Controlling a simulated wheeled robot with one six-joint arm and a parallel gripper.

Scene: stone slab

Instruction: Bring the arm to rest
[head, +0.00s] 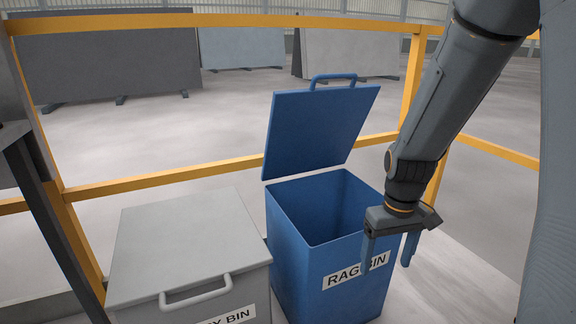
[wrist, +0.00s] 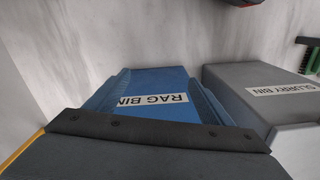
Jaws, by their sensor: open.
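My gripper (head: 387,252) hangs at the end of my arm, pointing down, in the head view. Its two blue fingers are apart with nothing between them. It is in front of the right part of the blue rag bin (head: 290,255) and covers part of its label. The rag bin's lid (head: 318,130) stands raised, and the dark inside shows no contents that I can make out.
A grey slurry bin (head: 185,240) with a closed lid and front handle stands left of the rag bin. A yellow railing (head: 160,180) runs behind both bins. Large slabs (head: 105,55) stand beyond it. A green-bristled brush (wrist: 310,60) shows at the wrist view's right edge.

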